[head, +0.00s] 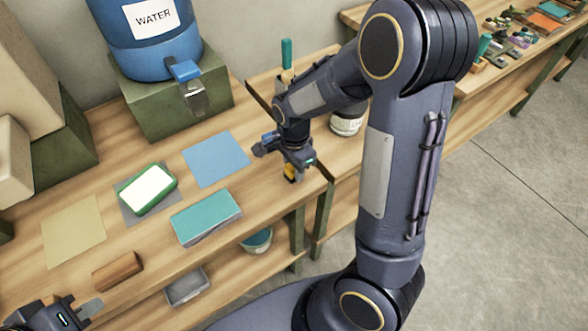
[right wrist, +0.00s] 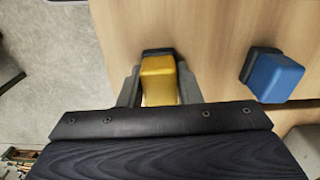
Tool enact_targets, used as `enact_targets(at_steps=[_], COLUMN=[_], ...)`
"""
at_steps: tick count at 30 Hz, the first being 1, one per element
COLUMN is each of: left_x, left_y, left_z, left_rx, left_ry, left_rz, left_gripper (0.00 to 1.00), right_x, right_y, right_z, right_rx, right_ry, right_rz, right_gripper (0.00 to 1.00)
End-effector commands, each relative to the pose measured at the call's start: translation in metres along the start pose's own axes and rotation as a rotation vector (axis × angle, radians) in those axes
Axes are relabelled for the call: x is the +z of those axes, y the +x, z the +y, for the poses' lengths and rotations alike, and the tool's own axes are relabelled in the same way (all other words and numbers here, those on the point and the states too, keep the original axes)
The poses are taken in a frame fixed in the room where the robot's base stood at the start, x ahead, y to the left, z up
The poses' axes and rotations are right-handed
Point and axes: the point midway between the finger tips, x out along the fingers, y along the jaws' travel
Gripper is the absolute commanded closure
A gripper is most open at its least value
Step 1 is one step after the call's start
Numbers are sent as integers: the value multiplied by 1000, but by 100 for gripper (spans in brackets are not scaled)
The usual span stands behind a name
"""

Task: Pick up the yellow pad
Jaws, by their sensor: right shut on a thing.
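The yellow pad (right wrist: 158,78), a yellow block with a dark end, sits between the two fingers of my right gripper (right wrist: 160,88) in the right wrist view. The gripper is shut on it. In the head view the right gripper (head: 292,172) is near the bench's front edge, with the yellow pad (head: 290,171) partly hidden under it. I cannot tell whether the pad touches the bench. My left gripper (head: 88,308) is at the bottom left corner of the head view, partly cut off; its opening is unclear.
A blue pad (right wrist: 272,77) stands beside the held one. The bench carries a teal-topped block (head: 206,216), a green-rimmed white pad (head: 147,189), a blue sheet (head: 216,159), a tan sheet (head: 73,231) and a brown block (head: 117,271). A blue water barrel (head: 150,45) stands behind.

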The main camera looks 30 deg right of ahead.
Motion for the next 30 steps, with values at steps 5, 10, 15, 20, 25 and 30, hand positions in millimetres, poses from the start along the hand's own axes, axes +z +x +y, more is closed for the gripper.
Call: enact_targets(at_steps=[5, 10, 15, 20, 25, 30], left_x=[0, 0, 0, 0, 0, 2], left_y=[0, 0, -1, 0, 0, 4], left_z=[0, 0, 0, 0, 0, -2], left_rx=[0, 0, 0, 0, 0, 0], left_ry=[0, 0, 0, 0, 0, 0], left_rz=[0, 0, 0, 0, 0, 0], left_gripper=[100, 100, 100, 100, 100, 100], right_x=[0, 0, 0, 13, 35, 60], right_y=[0, -6, -25, -55, -97, -111], right_z=[0, -1, -2, 15, 42, 77], right_rx=[0, -2, -7, -9, -10, -6], right_ry=[0, 0, 0, -6, -7, -6], right_rz=[0, 0, 0, -3, -3, -1], right_gripper=[91, 91, 91, 91, 91, 91])
